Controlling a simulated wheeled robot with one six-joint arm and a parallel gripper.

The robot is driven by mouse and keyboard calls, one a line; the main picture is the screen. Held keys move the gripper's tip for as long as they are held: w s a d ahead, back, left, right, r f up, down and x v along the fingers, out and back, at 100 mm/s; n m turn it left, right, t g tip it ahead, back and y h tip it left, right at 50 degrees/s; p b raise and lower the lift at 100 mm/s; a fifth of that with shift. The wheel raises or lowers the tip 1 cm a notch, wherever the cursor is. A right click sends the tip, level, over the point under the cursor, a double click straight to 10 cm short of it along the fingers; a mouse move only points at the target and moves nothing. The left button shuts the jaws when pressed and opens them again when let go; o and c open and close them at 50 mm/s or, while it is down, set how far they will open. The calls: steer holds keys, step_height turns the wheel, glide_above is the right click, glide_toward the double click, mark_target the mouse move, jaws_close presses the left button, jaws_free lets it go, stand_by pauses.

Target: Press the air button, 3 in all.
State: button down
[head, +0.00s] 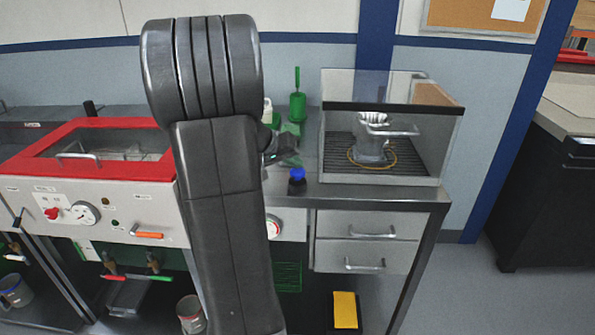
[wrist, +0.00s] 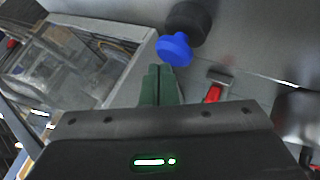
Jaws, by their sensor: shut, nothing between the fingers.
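A blue mushroom-shaped button, which I take to be the air button (head: 297,174), sits on a dark base on the grey bench top near its front edge. In the wrist view the blue button (wrist: 174,49) and its black round base show just beyond my fingertips. My gripper (head: 292,160) is above and beside the button in the head view. In the wrist view its two green fingers (wrist: 158,72) are shut together with nothing between them, and their tips lie close to the blue cap. I cannot tell whether they touch it.
A clear-walled box (head: 392,178) with a metal housing (head: 370,150) on a grate stands right of the button. A red-framed cabinet (head: 98,178) stands left. A green brush (head: 297,106) is behind. A red-handled tool (wrist: 213,93) lies near my fingers.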

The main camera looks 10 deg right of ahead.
mark_target(294, 171)
steer(key=shift+f+b, duration=0.75)
steer(key=shift+b, duration=0.15)
stand_by(0.6)
steer(key=shift+r, duration=0.1)
stand_by(0.3)
steer(key=shift+r+p, duration=0.6)
steer(key=shift+r, duration=0.5)
steer(key=shift+r+p, duration=1.4)
steer(key=shift+r, duration=1.15)
